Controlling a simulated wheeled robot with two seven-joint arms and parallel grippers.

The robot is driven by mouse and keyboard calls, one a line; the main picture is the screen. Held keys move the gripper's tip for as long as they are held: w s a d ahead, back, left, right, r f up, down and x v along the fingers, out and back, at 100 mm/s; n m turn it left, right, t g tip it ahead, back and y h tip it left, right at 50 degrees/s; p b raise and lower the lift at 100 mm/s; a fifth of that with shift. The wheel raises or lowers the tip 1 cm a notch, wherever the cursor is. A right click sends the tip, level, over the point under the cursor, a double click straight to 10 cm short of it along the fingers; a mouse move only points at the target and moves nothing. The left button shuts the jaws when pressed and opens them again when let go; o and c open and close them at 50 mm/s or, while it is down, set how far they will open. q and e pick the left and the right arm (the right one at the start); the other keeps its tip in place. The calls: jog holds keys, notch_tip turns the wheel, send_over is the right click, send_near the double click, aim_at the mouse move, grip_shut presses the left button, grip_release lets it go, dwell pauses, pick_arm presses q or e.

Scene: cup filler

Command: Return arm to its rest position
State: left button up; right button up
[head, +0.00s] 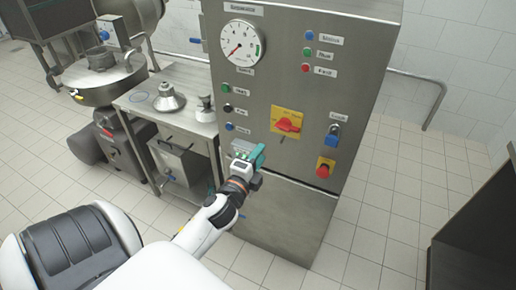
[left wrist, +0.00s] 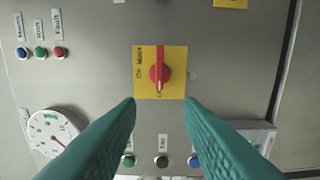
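My left arm reaches in from the bottom left of the head view. Its gripper (head: 256,156) has teal fingers and is in front of the lower left part of the steel control cabinet's face (head: 265,95). In the left wrist view the two fingers of the gripper (left wrist: 161,103) are spread wide with nothing between them. Beyond them is the red rotary switch on a yellow plate (left wrist: 160,72), and it also shows in the head view (head: 287,124). The fingers appear apart from the switch. My right gripper is not in view.
The cabinet carries a round gauge (head: 243,50), several coloured buttons, a blue padlock-like part (head: 332,135) and a red knob on yellow (head: 324,170). A steel table (head: 175,120) stands left of it. A dark open unit (head: 480,235) is at right. Tiled floor between is clear.

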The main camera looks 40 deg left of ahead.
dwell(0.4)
pick_arm(q)
jog(key=s+d+f+n+g+h, duration=0.1)
jog(key=s+d+f+n+g, duration=0.15)
jog(key=f, duration=0.85)
jog(key=s+d+f+n+g+h, duration=0.1)
jog(key=s+f+g, duration=0.2)
jog(key=f, duration=0.7)
jog(key=s+d+f+n+g+h, duration=0.1)
jog(key=s+f+n+g, duration=0.15)
jog(key=f, duration=0.85)
jog(key=s+d+f+n+g, duration=0.2)
jog(key=s+f, duration=0.5)
jog(key=s, duration=0.3)
jog(key=s+d+f+n+g+h, duration=0.1)
jog(key=s+d+f+n+g, duration=0.1)
jog(key=s+f, duration=0.5)
jog(key=s+d+f+n+g, duration=0.2)
jog(key=s+f, duration=0.5)
jog(key=s, duration=0.7)
jog(key=shift+s+d+n+g, duration=0.2)
jog(key=shift+d+n+g, duration=0.1)
jog(key=shift+d+g, duration=0.75)
jog(key=shift+a, duration=0.2)
